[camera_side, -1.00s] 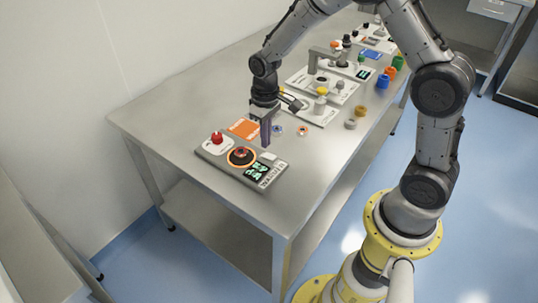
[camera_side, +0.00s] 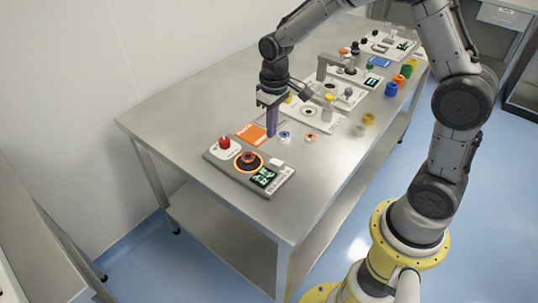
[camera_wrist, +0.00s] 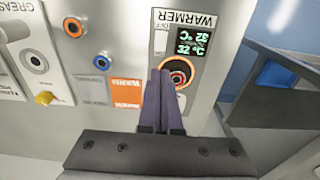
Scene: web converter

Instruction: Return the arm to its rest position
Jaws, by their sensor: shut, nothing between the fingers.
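My gripper (camera_side: 271,134) is shut and empty, pointing down above the steel table (camera_side: 190,110). In the side view it hangs behind the warmer panel (camera_side: 285,178), near the orange pad (camera_side: 251,133). In the wrist view the closed dark fingers (camera_wrist: 162,75) reach up the middle and overlap part of the warmer's round orange-ringed dial (camera_wrist: 178,73). Whether the fingertips touch anything cannot be told.
A red button (camera_side: 224,142) stands on a white box on the warmer. Two small rings, one blue (camera_side: 285,137) and one orange (camera_side: 310,138), lie right of my gripper. More panels and coloured cups (camera_side: 391,89) stand farther back. The table's near left is bare.

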